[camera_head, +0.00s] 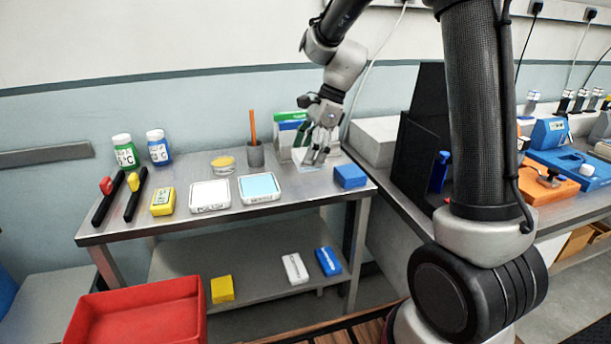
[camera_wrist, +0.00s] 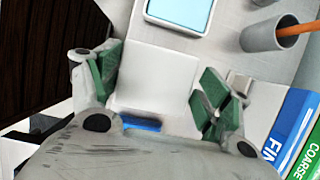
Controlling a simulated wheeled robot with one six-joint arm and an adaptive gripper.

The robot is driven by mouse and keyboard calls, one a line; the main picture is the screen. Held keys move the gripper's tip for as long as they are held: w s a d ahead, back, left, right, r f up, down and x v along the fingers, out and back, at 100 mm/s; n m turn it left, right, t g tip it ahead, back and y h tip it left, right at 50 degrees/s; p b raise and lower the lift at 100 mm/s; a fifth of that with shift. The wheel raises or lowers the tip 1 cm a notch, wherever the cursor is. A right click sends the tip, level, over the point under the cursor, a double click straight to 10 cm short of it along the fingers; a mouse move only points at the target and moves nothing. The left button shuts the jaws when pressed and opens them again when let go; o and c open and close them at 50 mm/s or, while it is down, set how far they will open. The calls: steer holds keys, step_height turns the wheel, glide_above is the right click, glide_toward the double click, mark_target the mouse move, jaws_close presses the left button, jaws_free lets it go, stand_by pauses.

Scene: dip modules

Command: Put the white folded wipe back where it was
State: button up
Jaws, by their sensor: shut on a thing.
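The white folded wipe (camera_wrist: 155,72) shows in the wrist view as a flat, pale square between the green pads of my gripper (camera_wrist: 160,82). My gripper is shut on it, with one finger at its left edge and one at its right. In the head view my gripper (camera_head: 317,156) is low over the back right part of the steel table (camera_head: 300,196), beside the pencil cup.
A grey cup with a pencil (camera_head: 255,154) stands left of my gripper. Boxes with green and blue labels (camera_head: 289,133) stand close behind it. A blue-topped pad (camera_head: 259,187) and a blue block (camera_head: 350,176) lie nearer the front. A black panel (camera_head: 420,140) rises at right.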

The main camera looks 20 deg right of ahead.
step_height(320, 180, down, 7)
steer(key=shift+r, duration=0.15)
stand_by(0.4)
steer(key=o, duration=1)
steer(key=shift+c, duration=0.2)
steer(key=v, duration=1.2)
steer(key=s+d+r+n+t+h, duration=0.1)
steer(key=s+d+n, duration=0.2)
steer(key=s+n, duration=0.3)
steer(key=s+d+r+n+t+h, duration=0.2)
steer(key=s+n, duration=0.4)
steer(key=s, duration=0.5)
steer(key=s+d+r+n+t+h, duration=0.1)
steer(key=s+d+r+n, duration=0.1)
steer(key=s+d+n, duration=0.3)
steer(key=s+n, duration=0.1)
steer(key=s, duration=0.3)
steer(key=shift+s+h, duration=0.3)
